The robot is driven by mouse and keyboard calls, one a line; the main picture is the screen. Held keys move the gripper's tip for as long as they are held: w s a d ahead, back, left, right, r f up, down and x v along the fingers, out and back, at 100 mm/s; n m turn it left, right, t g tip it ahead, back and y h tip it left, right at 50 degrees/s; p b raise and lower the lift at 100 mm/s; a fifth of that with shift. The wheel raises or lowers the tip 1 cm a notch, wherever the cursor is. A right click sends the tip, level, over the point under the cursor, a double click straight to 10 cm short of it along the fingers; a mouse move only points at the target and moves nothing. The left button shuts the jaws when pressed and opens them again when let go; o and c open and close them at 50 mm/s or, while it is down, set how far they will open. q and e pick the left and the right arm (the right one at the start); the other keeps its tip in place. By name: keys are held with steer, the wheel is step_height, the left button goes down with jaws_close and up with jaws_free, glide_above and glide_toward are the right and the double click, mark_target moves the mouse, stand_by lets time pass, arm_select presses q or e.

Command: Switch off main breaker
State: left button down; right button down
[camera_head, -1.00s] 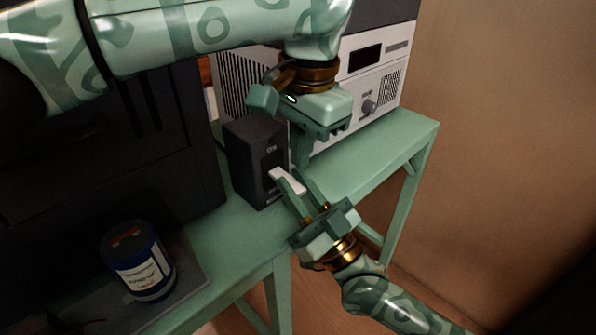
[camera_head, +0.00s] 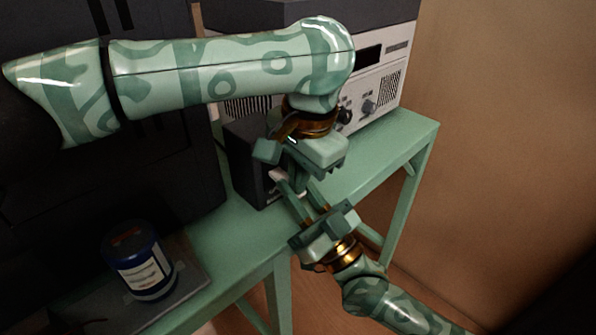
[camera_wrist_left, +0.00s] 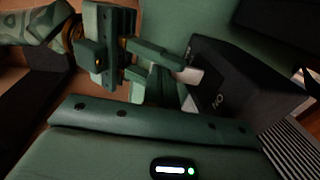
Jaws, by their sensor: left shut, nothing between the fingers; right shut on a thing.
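The main breaker is a dark box (camera_head: 243,168) on the green table. It has a white lever (camera_head: 279,174) on its front, partly hidden by my grippers. My right gripper (camera_head: 297,190) comes from the lower right and is shut on the lever. My left gripper (camera_head: 301,180) is shut and empty, pointing down just in front of the box, close above the right fingers. In the left wrist view the dark box (camera_wrist_left: 240,85) is at the right, with a white lever part (camera_wrist_left: 190,75) at the right gripper's fingertips.
The green table (camera_head: 375,155) has free room right of the breaker. A white instrument with knobs (camera_head: 385,85) stands behind. A blue can (camera_head: 140,262) stands on a grey plate at the lower left. A large dark cabinet (camera_head: 95,180) fills the left.

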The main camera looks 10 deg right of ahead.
steer(key=c, duration=1.4)
jaws_free()
steer(key=shift+r, duration=0.25)
steer(key=shift+c, duration=0.2)
steer(key=shift+o, duration=1)
steer(key=shift+f, duration=0.1)
